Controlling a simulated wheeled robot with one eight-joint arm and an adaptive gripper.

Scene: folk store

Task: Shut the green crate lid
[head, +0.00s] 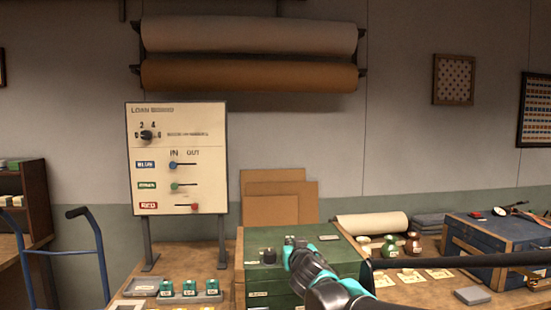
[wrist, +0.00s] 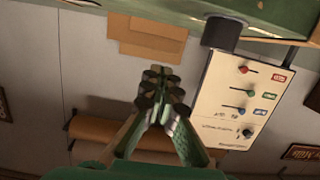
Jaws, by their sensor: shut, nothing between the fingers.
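The green crate (head: 258,295) stands on the wooden table in the head view. Its green lid (head: 322,247) lies flat across the top; I cannot tell whether it is fully seated.
The loan board (head: 177,158) stands behind and left of the crate. A grey tray (head: 190,297) with several small green-topped items is at front left. Bottles (head: 412,243), cards and a blue chest (head: 485,250) are to the right. Cardboard sheets (head: 273,182) lean behind.

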